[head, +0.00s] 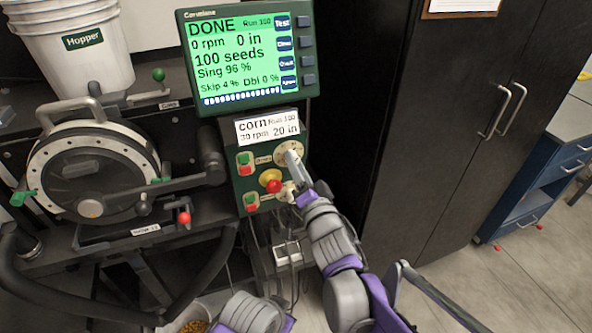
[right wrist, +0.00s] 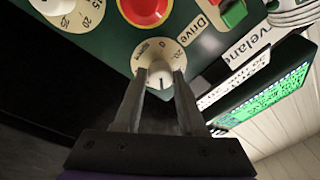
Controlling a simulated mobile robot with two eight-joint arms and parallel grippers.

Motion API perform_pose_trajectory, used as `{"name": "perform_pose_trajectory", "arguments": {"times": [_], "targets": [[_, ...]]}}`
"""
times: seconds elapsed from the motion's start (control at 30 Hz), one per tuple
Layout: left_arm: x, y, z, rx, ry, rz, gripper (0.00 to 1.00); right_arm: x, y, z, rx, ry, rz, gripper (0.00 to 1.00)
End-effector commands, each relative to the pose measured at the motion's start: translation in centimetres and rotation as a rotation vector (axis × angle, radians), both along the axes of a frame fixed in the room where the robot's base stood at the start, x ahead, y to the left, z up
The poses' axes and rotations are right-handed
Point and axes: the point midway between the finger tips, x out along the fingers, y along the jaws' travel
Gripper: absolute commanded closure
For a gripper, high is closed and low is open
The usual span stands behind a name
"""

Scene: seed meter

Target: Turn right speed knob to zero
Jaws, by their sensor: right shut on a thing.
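The speed knob (right wrist: 160,79) is a small pale knob on a cream dial (right wrist: 152,50) with printed numbers, one of which looks like 0. A dark line shows on the knob's face. My right gripper (right wrist: 160,73) has a finger on each side of the knob and is shut on it. In the head view my right gripper (head: 293,158) reaches the upper dial (head: 281,151) of the green control box (head: 243,174) and hides most of its knob. The green screen (head: 243,60) reads DONE, 0 rpm and 0 in. My left gripper is not in view.
A red button on a yellow base (head: 271,182) and green and red switches (head: 246,163) sit left of the knob. A second dial (right wrist: 65,15) is close by. The seed meter disc (head: 85,180) stands at left, a black cabinet (head: 430,110) at right.

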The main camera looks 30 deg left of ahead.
Motion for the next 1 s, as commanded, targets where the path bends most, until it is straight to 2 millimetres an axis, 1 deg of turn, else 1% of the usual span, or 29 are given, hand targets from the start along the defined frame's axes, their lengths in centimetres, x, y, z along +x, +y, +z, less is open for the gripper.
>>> {"name": "perform_pose_trajectory", "arguments": {"times": [0.03, 0.1, 0.4, 0.7, 1.0], "targets": [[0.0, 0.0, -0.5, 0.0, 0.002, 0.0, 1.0, 0.1, 0.0, -0.2, -0.029, -0.034, -0.001, 1.0], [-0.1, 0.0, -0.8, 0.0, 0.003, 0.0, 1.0, 0.1, -0.1, -0.2, -0.072, -0.085, 0.0, 1.0], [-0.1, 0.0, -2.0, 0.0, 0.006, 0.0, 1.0, 0.1, -0.1, -0.1, -0.257, -0.302, 0.0, 1.0], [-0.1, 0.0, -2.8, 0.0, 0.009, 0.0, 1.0, 0.1, -0.1, 0.0, -0.442, -0.518, 0.0, 1.0], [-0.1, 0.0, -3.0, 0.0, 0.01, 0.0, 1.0, 0.2, -0.1, 0.2, -0.627, -0.735, 0.0, 1.0]]}}
